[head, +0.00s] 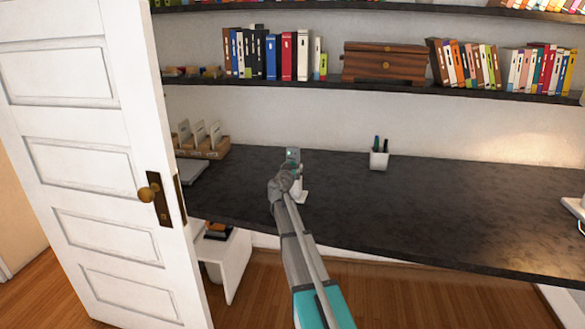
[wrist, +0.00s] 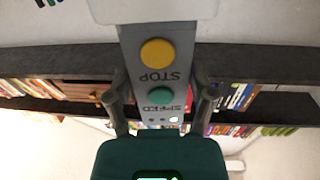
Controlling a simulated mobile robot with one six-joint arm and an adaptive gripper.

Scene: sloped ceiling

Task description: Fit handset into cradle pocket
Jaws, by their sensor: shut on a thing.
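The handset (wrist: 160,72) is a grey slab with a yellow STOP button and a green SPEED button, upside down in the wrist view. My gripper (wrist: 161,97) is shut on it, one finger along each side. In the head view the handset's top (head: 293,155) shows above my gripper (head: 289,176), upright over the desk. The cradle (head: 303,196) is a white piece on the desk, partly hidden behind my gripper. In the wrist view the handset's lower end meets the white cradle (wrist: 150,11). I cannot tell whether that end is inside the pocket or in front of it.
The dark desk (head: 450,205) is mostly clear to the right. A white pen cup (head: 379,160) stands behind and right of my gripper. A wooden card holder (head: 203,148) is at the back left. An open white door (head: 95,160) stands on the left. Shelves with books hang above.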

